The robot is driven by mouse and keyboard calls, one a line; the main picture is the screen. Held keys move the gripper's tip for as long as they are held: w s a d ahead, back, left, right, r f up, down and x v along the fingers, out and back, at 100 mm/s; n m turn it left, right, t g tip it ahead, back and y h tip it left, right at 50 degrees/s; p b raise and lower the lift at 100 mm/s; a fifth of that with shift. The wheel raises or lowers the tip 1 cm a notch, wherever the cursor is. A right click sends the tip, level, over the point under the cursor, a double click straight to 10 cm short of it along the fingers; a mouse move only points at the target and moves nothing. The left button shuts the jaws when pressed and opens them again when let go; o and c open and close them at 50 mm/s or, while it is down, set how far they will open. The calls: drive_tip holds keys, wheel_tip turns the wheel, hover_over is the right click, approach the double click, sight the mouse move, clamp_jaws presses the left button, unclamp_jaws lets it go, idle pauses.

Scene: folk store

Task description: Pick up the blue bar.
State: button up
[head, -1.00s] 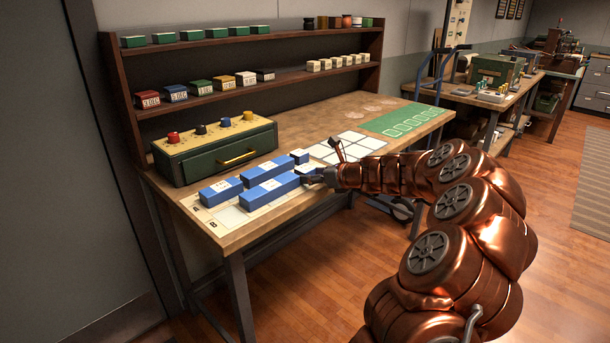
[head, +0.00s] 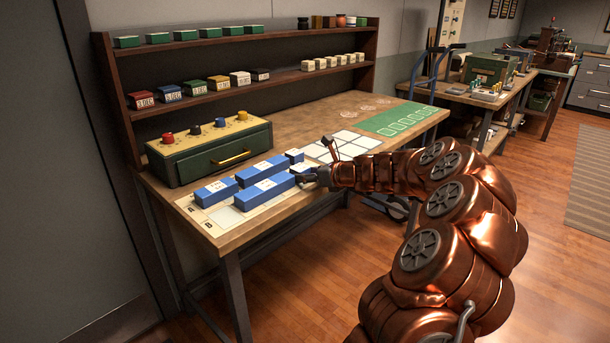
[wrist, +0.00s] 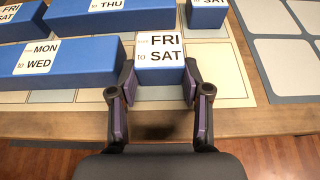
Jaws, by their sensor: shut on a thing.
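A short blue bar (wrist: 161,66) with a white label reading "FRI to SAT" sits between the fingertips of my gripper (wrist: 160,82) in the wrist view. The gripper is shut on its sides. The label faces up and toward the wrist camera. In the head view my gripper (head: 312,179) is at the front right of the group of blue bars, low over the table, and hides part of the held bar. A long blue bar (head: 264,194) labelled "MON to WED" (wrist: 85,64) lies close to the left of it. I cannot tell whether the held bar is clear of the board.
More blue bars lie alongside: one at left (head: 216,193), one behind (head: 262,170) and a small one (head: 295,156). A green drawer box (head: 210,158) stands behind them. A white grid (head: 345,146) and a green mat (head: 395,120) lie to the right.

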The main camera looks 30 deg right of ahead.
wheel_tip(320, 180, up, 4)
drive_tip(key=shift+f+p, duration=0.2)
drive_tip(key=shift+p, duration=0.2)
drive_tip(key=s+a, duration=0.3)
drive_tip(key=s, duration=0.4)
drive_tip(key=s+a+r, duration=0.1)
drive_tip(key=s+a, duration=0.2)
drive_tip(key=s, duration=0.4)
drive_tip(key=shift+s+a+r, duration=0.15)
drive_tip(key=shift+s+a, duration=0.05)
drive_tip(key=shift+s, duration=0.15)
